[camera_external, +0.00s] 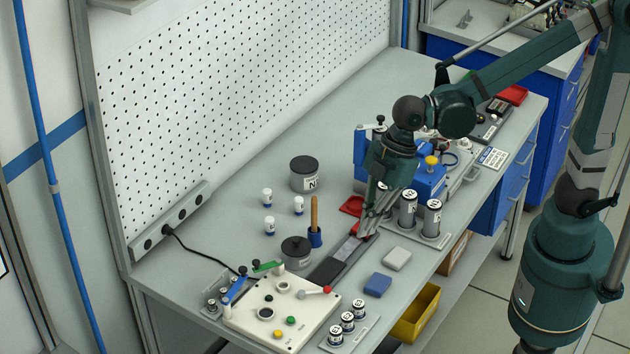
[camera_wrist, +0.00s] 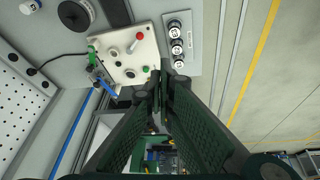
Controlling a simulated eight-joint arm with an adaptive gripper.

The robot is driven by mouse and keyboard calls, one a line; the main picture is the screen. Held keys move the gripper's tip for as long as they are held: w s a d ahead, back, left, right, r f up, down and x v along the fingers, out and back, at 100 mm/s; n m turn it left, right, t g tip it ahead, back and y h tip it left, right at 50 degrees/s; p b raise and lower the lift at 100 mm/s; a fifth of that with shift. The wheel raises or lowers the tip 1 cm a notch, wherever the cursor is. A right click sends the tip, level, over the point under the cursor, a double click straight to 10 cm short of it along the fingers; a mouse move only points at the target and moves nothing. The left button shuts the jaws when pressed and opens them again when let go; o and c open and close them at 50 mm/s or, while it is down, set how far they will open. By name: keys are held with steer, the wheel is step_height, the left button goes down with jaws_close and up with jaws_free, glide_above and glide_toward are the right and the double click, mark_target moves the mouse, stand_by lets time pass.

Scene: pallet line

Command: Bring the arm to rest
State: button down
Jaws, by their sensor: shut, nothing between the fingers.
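My gripper (camera_external: 367,226) hangs from my arm over the workbench (camera_external: 225,215), pointing down near the dark strip in the middle of the bench. Its fingers are together with nothing between them. In the wrist view my gripper (camera_wrist: 161,90) also shows closed, with its two dark fingers meeting near the middle of the picture. Whether the fingertips touch anything on the bench cannot be told.
Two tall metal cylinders (camera_external: 408,208) stand right of my gripper. A blue block (camera_external: 378,284) and a light block (camera_external: 397,259) lie in front. A white control panel (camera_external: 282,312), a dark canister (camera_external: 304,175) and a wooden-handled tool (camera_external: 314,215) stand left. The bench's back left is fairly clear.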

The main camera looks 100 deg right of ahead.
steer(key=s+d+m+t+h, duration=0.1)
steer(key=s+m, duration=0.2)
steer(key=s, duration=0.7)
steer(key=s+r+m+t+b, duration=0.1)
steer(key=s+m+t, duration=0.1)
steer(key=s, duration=0.9)
steer(key=shift+s+d+r+m+h, duration=0.2)
steer(key=shift+d+m+h, duration=0.2)
steer(key=shift+m, duration=0.3)
steer(key=shift+w, duration=0.1)
steer(key=w+a+n+g+h+p, duration=0.15)
steer(key=w+n+g+p, duration=0.25)
steer(key=w+n, duration=1)
steer(key=w+a+f+n+g+h+p, duration=0.1)
steer(key=w+a+f+n, duration=0.1)
steer(key=w+f, duration=0.4)
steer(key=w+a+f+n+g+h+p, duration=0.1)
steer(key=w+a+f+n+p, duration=0.1)
steer(key=w+f, duration=0.5)
steer(key=shift+w+a+n+g, duration=0.4)
steer(key=shift+w+a+n, duration=0.3)
steer(key=shift+w, duration=0.5)
